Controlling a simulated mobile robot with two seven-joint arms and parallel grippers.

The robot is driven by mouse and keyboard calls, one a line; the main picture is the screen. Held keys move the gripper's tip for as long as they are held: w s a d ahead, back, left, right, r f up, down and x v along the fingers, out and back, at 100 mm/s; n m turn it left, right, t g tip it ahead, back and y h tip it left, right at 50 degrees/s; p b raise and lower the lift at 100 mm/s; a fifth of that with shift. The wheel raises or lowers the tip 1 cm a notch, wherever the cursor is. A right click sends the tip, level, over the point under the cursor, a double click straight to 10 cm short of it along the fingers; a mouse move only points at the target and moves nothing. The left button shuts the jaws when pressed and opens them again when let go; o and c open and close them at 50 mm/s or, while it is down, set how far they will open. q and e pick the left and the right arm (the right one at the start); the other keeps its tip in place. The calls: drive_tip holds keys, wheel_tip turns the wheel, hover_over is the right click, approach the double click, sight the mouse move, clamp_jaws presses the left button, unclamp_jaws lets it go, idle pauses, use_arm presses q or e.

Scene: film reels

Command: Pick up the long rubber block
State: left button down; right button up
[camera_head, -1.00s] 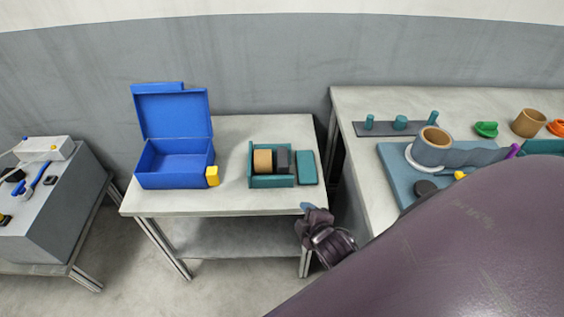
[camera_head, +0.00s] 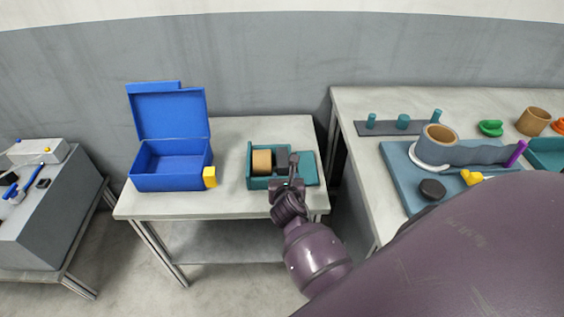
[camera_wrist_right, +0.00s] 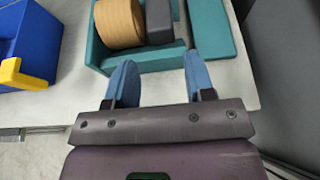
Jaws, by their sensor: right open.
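A dark grey block (camera_head: 282,158), which looks like the long rubber block, sits in a teal open box (camera_head: 252,172) on the middle table. It stands beside a tan roll in the same box. In the right wrist view the block (camera_wrist_right: 160,20) runs up out of the frame, so its far end is hidden there. My right gripper (camera_head: 293,168) is at the box's front right, partly covering it in the head view. In the wrist view its blue fingers (camera_wrist_right: 160,78) are apart and empty, near the box's front wall. My left gripper is not in view.
The tan roll (camera_head: 262,162) lies left of the block. A flat teal piece (camera_head: 309,170) lies right of the box. A blue open case (camera_head: 172,182) with a yellow latch (camera_head: 210,177) stands at the left. A cluttered table (camera_head: 350,105) stands at the right.

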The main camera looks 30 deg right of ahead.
sight(283, 164)
drive_tip(key=b+x, duration=0.1)
drive_tip(key=x, duration=0.4)
drive_tip(key=shift+w, duration=0.1)
drive_tip(key=shift+b+x, duration=0.8)
drive_tip(key=shift+x, duration=1.8)
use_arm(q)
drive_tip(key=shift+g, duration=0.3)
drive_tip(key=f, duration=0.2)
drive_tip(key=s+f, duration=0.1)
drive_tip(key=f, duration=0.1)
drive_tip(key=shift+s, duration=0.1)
use_arm(e)
drive_tip(key=shift+f, duration=0.1)
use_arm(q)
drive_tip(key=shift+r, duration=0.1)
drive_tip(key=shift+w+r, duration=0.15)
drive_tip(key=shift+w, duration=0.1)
use_arm(e)
drive_tip(key=c, duration=0.6)
